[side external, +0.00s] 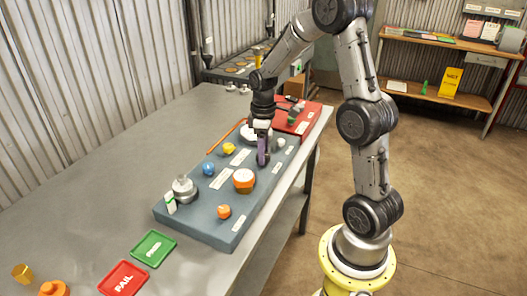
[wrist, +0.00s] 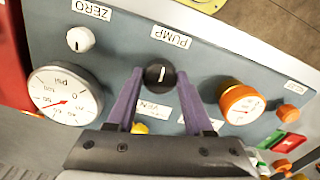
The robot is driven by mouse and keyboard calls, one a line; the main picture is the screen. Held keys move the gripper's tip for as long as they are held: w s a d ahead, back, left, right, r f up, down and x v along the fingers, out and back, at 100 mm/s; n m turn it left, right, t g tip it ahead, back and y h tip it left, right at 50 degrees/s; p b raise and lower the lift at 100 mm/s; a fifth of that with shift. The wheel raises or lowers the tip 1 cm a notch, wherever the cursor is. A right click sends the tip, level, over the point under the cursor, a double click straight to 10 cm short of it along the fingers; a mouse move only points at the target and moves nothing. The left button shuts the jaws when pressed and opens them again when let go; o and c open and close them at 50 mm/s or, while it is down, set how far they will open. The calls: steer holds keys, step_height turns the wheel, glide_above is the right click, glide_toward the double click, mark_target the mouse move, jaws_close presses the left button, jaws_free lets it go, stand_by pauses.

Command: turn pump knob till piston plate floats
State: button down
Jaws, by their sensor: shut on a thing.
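The black pump knob (wrist: 160,76) has a white line on top and sits beside the PUMP label (wrist: 171,37) in the wrist view. My gripper (wrist: 158,80) has its two purple fingers shut on it, one on each side. In the side view my gripper (side external: 263,158) points down at the grey-blue panel (side external: 205,230) and mostly hides the knob. A silver round piece (side external: 184,188), possibly the piston and its plate, stands at the panel's near left end. Whether any plate floats cannot be told.
Close by are a white psi gauge (wrist: 78,100) with a red needle, a white ZERO knob (wrist: 81,39) and an orange-rimmed gauge (wrist: 238,93). Blue (side external: 208,169), yellow (side external: 229,148) and orange (side external: 224,212) knobs are also on the panel. Red FAIL (side external: 122,280) and green (side external: 153,248) plates lie in front.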

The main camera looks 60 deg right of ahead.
steer(key=shift+m, duration=1.3)
steer(key=shift+c, duration=1.4)
jaws_free()
step_height(320, 180, up, 14)
